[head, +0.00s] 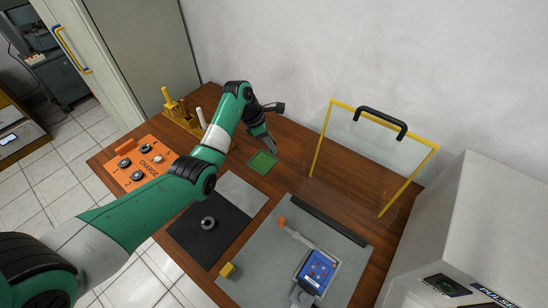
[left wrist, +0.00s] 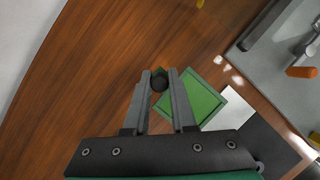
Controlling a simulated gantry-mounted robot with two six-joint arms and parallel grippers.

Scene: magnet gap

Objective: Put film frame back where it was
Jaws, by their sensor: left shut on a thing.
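The film frame, a small green square panel with a darker rim (head: 262,162), is at the table's back middle, flat on or just above the wood; I cannot tell which. It also shows in the left wrist view (left wrist: 207,101), right of and partly behind the fingers. My left gripper (head: 271,149) is at the frame's back right edge, pointing down. In the left wrist view its fingers (left wrist: 160,84) are shut on a round black knob (left wrist: 159,83) with a bit of green behind it. The knob looks like the frame's grip. My right gripper is not in view.
An orange CHARGE board (head: 150,168) with metal pucks is left. A stand with yellow tools (head: 182,117) is behind it. A dark mat (head: 203,238) holds a metal ring. A grey plate (head: 262,262) carries a blue-screen device (head: 317,271). A clear yellow-edged shield (head: 322,140) stands right.

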